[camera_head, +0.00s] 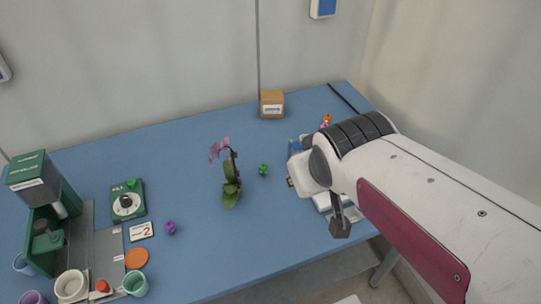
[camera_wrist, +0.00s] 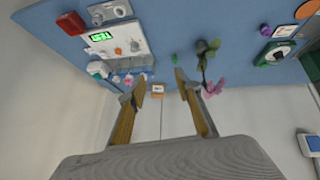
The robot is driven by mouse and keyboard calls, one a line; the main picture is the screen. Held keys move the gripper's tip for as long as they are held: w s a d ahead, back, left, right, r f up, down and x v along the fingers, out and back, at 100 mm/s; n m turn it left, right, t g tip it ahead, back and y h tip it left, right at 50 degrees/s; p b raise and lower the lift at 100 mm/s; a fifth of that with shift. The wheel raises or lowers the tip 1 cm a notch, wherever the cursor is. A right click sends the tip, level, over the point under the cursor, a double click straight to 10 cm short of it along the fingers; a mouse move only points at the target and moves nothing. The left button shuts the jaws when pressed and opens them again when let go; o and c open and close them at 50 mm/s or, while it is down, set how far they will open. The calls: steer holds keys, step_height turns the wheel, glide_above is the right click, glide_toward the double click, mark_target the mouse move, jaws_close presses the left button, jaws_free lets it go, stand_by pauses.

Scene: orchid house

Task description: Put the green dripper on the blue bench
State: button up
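The green dripper (camera_head: 263,169), a small green piece, is on the blue bench (camera_head: 190,180), just right of the potted-looking orchid (camera_head: 231,185). It also shows in the wrist view (camera_wrist: 174,58), beyond and between the fingers, near the right fingertip. My gripper (camera_wrist: 159,87) is open, with nothing between its fingers. In the head view my gripper (camera_head: 340,218) is right of the dripper, apart from it, over the bench's right front part. My arm hides part of the bench there.
A purple piece (camera_head: 170,228) and a number card (camera_head: 141,231) lie on the left. A green dial device (camera_head: 127,201), a green machine (camera_head: 45,205) and cups (camera_head: 136,283) stand farther left. A cardboard box (camera_head: 272,104) is at the back. A display unit (camera_wrist: 118,42) is right of centre on the bench.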

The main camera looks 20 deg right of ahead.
steer(key=s+a+r+g+y, duration=0.1)
steer(key=s+a+y, duration=0.1)
steer(key=s+a, duration=0.4)
steer(key=shift+s, duration=1.15)
